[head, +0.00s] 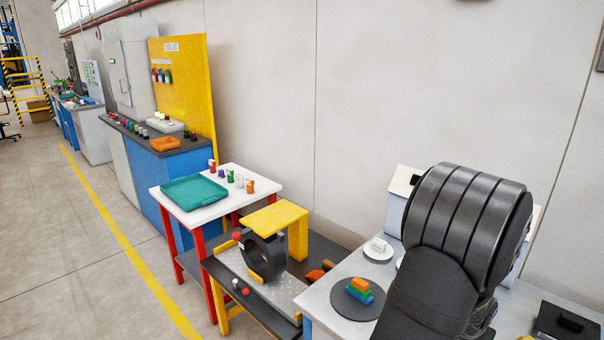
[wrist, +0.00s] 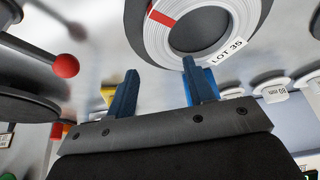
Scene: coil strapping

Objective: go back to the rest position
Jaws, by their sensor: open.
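My gripper (wrist: 160,90) is open in the wrist view, its two dark blue fingers apart with nothing between them. Beyond the fingertips is a pale wound coil (wrist: 240,42) with a dark centre, a "LOT 35" label and a red strip (wrist: 164,14) across its windings. I cannot tell the gap between fingers and coil. My arm fills the lower right there, and the gripper is hidden.
A red ball knob (wrist: 65,66) is at the wrist view's left. In the head view, a grey disc (head: 340,305) carries stacked coloured blocks, and a white disc (head: 370,255) carries a white block. A teal tray (head: 194,192) lies on a white table. The floor left is clear.

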